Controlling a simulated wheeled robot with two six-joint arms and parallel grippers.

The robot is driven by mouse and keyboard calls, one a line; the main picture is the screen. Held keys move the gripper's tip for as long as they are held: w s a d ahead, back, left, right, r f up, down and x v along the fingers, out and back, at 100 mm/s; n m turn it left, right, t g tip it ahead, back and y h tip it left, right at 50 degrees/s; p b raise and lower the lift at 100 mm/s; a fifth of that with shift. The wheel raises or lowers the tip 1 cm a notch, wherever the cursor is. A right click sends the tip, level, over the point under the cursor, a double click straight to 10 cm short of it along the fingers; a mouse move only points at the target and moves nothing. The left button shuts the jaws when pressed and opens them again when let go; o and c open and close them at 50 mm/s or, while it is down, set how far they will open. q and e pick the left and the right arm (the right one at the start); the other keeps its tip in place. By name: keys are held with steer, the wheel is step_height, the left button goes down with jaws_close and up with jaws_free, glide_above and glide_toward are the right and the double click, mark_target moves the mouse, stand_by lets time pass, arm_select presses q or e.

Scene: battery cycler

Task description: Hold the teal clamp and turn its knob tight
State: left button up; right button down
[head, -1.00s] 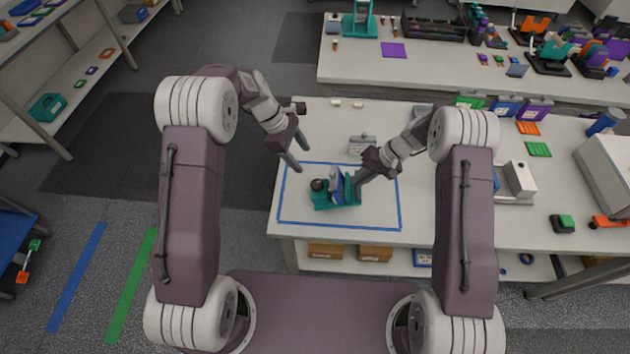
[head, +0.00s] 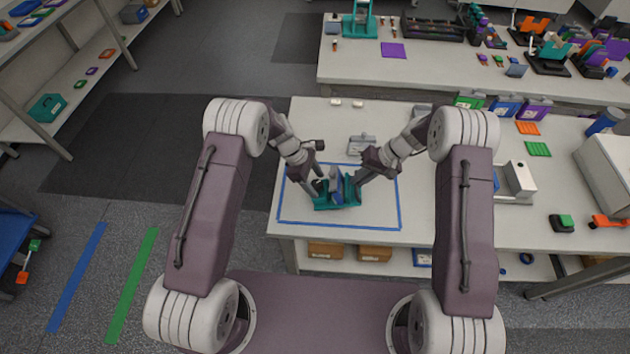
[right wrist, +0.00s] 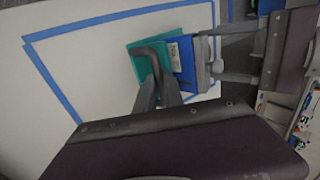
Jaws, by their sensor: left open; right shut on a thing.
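The teal clamp (head: 350,203) sits on the white table inside the blue tape outline, with a blue and grey piece (head: 337,187) standing in its middle. My right gripper (head: 358,184) is shut on the clamp's right end; in the right wrist view its fingertips (right wrist: 156,88) meet a dark curved part of the teal clamp (right wrist: 142,66). My left gripper (head: 319,188) is open at the clamp's left end, around or beside the dark round knob, which is mostly hidden. Its grey fingers also show in the right wrist view, beyond the blue piece (right wrist: 181,62).
The blue tape outline (head: 310,224) surrounds the clamp, with bare table around it. Green, blue and purple bins (head: 505,105) and a metal device (head: 519,180) stand to the right.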

arm_select(q)
steer(key=shift+c, duration=0.3)
jaws_close()
steer(key=m, duration=0.6)
steer(key=shift+m, duration=0.3)
steer(key=m, duration=0.6)
steer(key=shift+s+a, duration=0.1)
stand_by(1.4)
steer(key=shift+o, duration=0.3)
jaws_free()
